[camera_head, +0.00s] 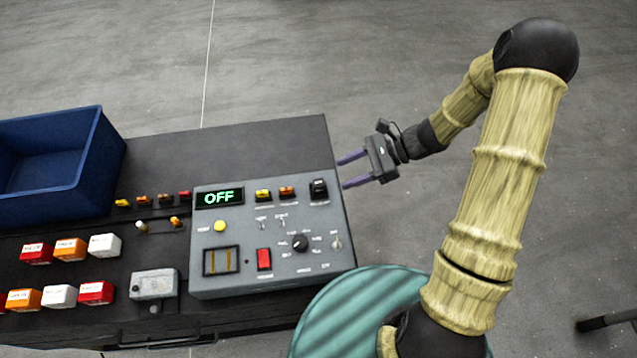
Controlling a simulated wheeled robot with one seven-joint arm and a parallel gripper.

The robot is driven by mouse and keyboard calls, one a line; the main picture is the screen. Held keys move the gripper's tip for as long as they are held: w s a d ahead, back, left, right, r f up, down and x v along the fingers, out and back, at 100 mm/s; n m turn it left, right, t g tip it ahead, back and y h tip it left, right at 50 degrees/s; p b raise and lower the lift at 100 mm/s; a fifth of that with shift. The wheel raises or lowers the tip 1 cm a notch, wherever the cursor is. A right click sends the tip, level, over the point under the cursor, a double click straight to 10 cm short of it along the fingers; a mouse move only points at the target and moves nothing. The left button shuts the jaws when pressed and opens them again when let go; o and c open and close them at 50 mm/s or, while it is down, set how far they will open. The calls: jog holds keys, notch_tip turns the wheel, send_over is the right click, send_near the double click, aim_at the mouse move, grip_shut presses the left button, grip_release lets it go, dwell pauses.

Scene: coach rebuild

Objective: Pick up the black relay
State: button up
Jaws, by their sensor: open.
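A small black block (319,188), which looks like the black relay, stands at the top right of the grey control panel (210,280). A yellow block (263,195) and an orange block (287,192) sit to its left in the same row. My gripper (342,173) is open and empty, with two purple fingers pointing left. Its fingertips are by the right edge of the bench, just right of the black block in the picture and apart from it. Their height over the panel is hard to tell.
The panel shows an OFF display (219,198), a red switch (264,259) and a black knob (300,242). A blue bin (105,150) stands at the left. Several coloured blocks (70,249) lie left of the panel. The dark bench top (240,150) behind the panel is clear.

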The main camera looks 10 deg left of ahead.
aim_at(320, 183)
jog(key=shift+x, duration=1.75)
jog(key=shift+p, duration=0.3)
jog(key=p+x, duration=0.2)
jog(key=x, duration=0.3)
jog(key=shift+w+r, duration=0.15)
jog(key=shift+a, duration=0.2)
jog(key=c, duration=1.1)
